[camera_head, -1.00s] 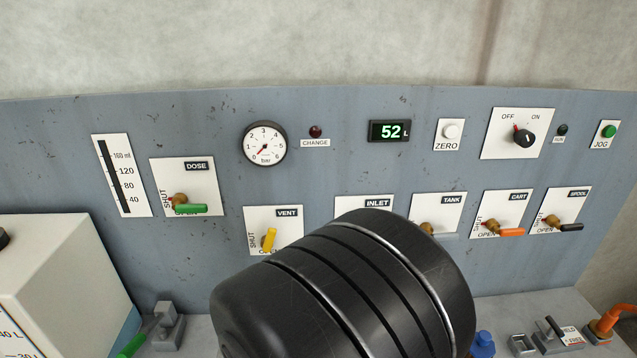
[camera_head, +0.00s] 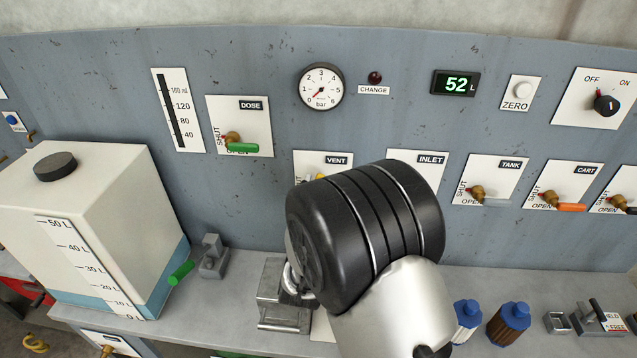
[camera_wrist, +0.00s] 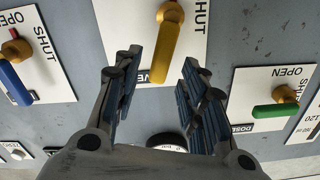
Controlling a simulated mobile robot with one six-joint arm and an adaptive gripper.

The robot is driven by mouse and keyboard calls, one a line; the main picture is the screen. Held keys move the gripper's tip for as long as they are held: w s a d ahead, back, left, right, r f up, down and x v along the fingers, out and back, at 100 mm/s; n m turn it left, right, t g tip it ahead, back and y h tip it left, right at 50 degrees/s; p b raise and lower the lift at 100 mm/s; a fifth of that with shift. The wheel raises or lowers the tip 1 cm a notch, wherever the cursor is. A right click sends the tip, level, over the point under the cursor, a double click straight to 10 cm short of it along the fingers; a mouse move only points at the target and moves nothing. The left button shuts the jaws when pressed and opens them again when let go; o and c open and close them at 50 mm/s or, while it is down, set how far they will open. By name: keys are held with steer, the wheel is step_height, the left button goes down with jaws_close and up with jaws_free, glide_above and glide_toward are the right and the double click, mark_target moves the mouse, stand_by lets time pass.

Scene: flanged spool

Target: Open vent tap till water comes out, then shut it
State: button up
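The vent tap has a yellow handle (camera_wrist: 164,45) on a white plate (camera_wrist: 112,25). In the wrist view, which is upside down, the handle lies lengthwise beside the word SHUT. In the head view only a sliver of the yellow handle (camera_head: 320,177) shows under the VENT label (camera_head: 337,160); my arm hides the rest. My gripper (camera_wrist: 158,72) is open and empty, its fingers on either side of the handle's free end in the picture. Gaps show on both sides; how near in depth I cannot tell. No water is seen, and the vent's outlet is not identifiable.
The dose tap with a green handle (camera_wrist: 275,110) and a blue-handled tap (camera_wrist: 15,82) flank the vent in the wrist view. A pressure gauge (camera_head: 321,87) is above the vent. A white tank (camera_head: 85,215) stands left, and blue-capped bottles (camera_head: 510,322) stand right on the ledge.

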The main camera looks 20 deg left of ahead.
steer(key=shift+x, duration=2.05)
steer(key=shift+c, duration=0.3)
jaws_close()
